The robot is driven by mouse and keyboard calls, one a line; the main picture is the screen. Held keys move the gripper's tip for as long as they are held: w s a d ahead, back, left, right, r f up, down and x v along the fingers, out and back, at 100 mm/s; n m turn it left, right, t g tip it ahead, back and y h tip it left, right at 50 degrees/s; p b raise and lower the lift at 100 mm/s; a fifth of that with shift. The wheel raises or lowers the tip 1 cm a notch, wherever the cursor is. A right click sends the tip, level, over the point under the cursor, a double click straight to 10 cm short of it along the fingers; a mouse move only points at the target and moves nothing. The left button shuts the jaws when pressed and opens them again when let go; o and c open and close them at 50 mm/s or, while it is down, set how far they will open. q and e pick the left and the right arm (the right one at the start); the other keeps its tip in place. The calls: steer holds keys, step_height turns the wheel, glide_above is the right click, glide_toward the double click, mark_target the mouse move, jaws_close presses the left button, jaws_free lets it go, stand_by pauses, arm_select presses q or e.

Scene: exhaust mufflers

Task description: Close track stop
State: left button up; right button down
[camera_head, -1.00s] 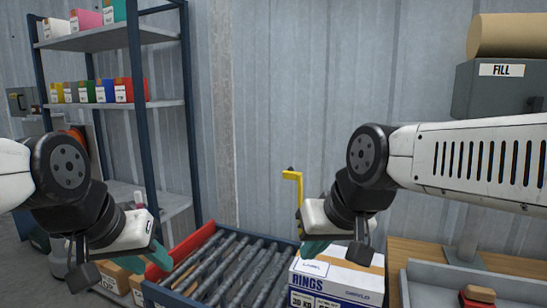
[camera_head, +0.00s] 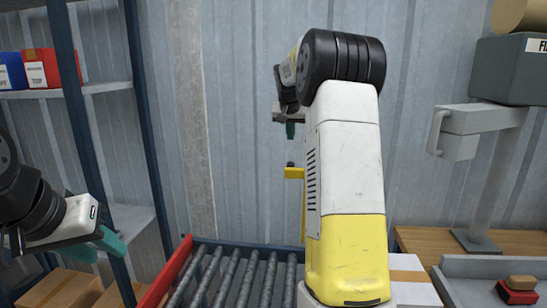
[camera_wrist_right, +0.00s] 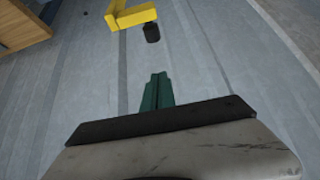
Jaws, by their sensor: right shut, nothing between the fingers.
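The yellow track stop (camera_head: 294,172) stands at the far end of the roller track, against the wall. It is an upright post with an arm pointing left and a small black knob (camera_head: 290,164) at the arm's end. The yellow arm (camera_wrist_right: 132,15) and black knob (camera_wrist_right: 152,32) also show in the right wrist view, beyond my fingertips and apart from them. My right gripper (camera_head: 290,130) is above the knob in the head view, shut and empty; its green fingertips (camera_wrist_right: 157,92) are together. My left gripper (camera_head: 100,245) hangs at the left, its green fingers partly overlapping. My right forearm hides part of the track.
The roller track (camera_head: 225,275) with a red side rail (camera_head: 172,270) lies below. A shelf rack (camera_head: 147,130) stands left, with cardboard boxes (camera_head: 65,290) low down. A wooden bench (camera_head: 520,243) with a grey tray (camera_head: 465,290) is at right. A white box (camera_head: 405,275) is partly behind my arm.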

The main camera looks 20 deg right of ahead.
steer(key=d+x, duration=0.1)
steer(key=x, duration=1)
steer(key=shift+s+a+f, duration=0.2)
steer(key=shift+s+a, duration=0.3)
steer(key=shift+s, duration=0.25)
steer(key=shift+s+a+f, duration=0.2)
steer(key=shift+s+a, duration=0.35)
steer(key=shift+s, duration=0.2)
steer(key=shift+s+a, duration=0.1)
